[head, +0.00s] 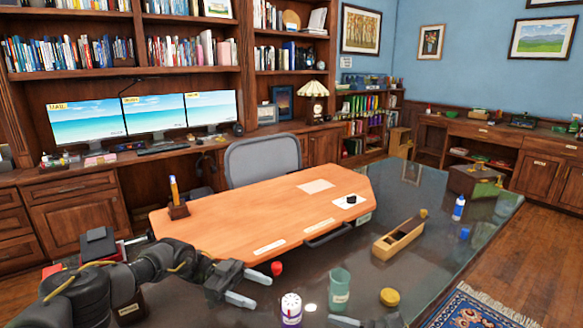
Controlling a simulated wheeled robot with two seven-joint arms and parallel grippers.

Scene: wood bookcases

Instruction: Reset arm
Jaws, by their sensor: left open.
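My left arm comes in from the lower left over the desk. Its gripper (262,291) is open, with two grey fingers apart and nothing between them. It hangs near the front edge of the orange-brown desk board, left of a small red object (276,268) and a white-topped container (291,308). Part of what looks like my right gripper (366,321) shows at the bottom edge, cut off by the frame, so I cannot tell its jaws.
The dark glossy desk (432,226) carries a green cup (339,290), a yellow round lid (389,297), a wooden box (399,236) and a glue bottle (458,207). A pen holder (178,207) stands on the board. A grey chair (262,160) is behind.

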